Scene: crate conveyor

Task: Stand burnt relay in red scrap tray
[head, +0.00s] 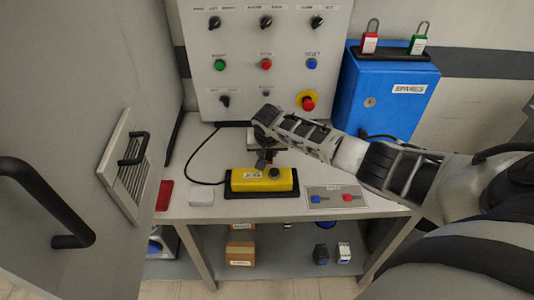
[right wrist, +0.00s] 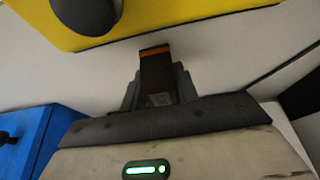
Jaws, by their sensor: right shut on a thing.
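My right gripper (head: 262,160) reaches in from the right and points down just behind the yellow box on the bench. It is shut on a dark, blocky part with an orange band, taken to be the burnt relay (right wrist: 157,75), gripped between the fingers in the right wrist view. In the head view the relay is too small and covered to make out clearly. The red scrap tray (head: 164,195) lies at the bench's left end, partly hidden by the grey cabinet door. My left gripper is not in view.
The yellow box (head: 262,181) with a black knob is close to the gripper. A white block (head: 201,191) sits between it and the red tray. A grey plate (head: 325,204) with blue and red parts lies right. The blue spares cabinet (head: 385,95) and control panel (head: 235,45) stand behind.

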